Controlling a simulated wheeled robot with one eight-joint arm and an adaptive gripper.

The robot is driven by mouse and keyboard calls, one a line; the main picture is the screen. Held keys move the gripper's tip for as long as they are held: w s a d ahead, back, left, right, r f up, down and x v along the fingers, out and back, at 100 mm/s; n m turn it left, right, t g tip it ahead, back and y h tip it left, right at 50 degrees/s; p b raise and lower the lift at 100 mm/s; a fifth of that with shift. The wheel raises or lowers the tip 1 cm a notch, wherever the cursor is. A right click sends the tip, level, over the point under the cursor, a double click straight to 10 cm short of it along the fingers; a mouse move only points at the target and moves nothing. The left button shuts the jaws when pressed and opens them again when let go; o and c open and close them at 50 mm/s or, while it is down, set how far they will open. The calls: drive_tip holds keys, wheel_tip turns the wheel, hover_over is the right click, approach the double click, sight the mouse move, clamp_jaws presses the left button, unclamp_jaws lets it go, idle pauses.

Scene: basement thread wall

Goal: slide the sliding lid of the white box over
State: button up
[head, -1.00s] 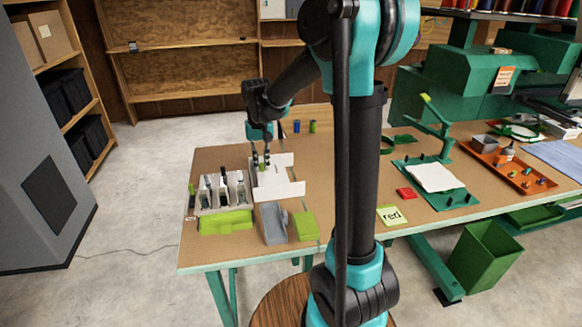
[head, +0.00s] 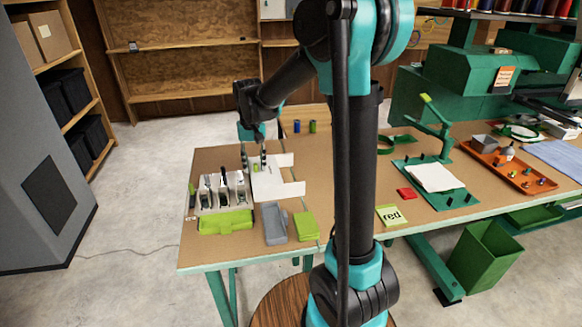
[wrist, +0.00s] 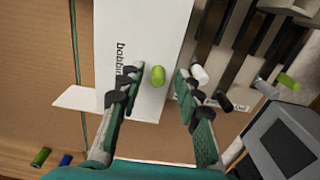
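The white lid (head: 272,184), a flat panel, lies on the left part of the bench beside the open compartments of the white box (head: 222,198). The lid also shows in the wrist view (wrist: 143,30), with dark lettering beginning "bobbin" and a small lime-green knob (wrist: 158,75). My gripper (head: 254,166) is over the lid near its left part. In the wrist view its two fingers (wrist: 159,82) are spread on either side of the knob, with a gap on each side. It holds nothing. Dark and white items stand in the compartments.
A lime-green block (head: 225,222) is in front of the compartments. A grey case (head: 274,224) and a lime box (head: 306,226) stand near the front edge. Green and blue spools (head: 312,127) are behind.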

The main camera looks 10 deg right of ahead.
sight(255, 164)
drive_tip(key=shift+r, duration=3)
wheel_tip(255, 164, up, 4)
drive_tip(key=shift+s, duration=0.1)
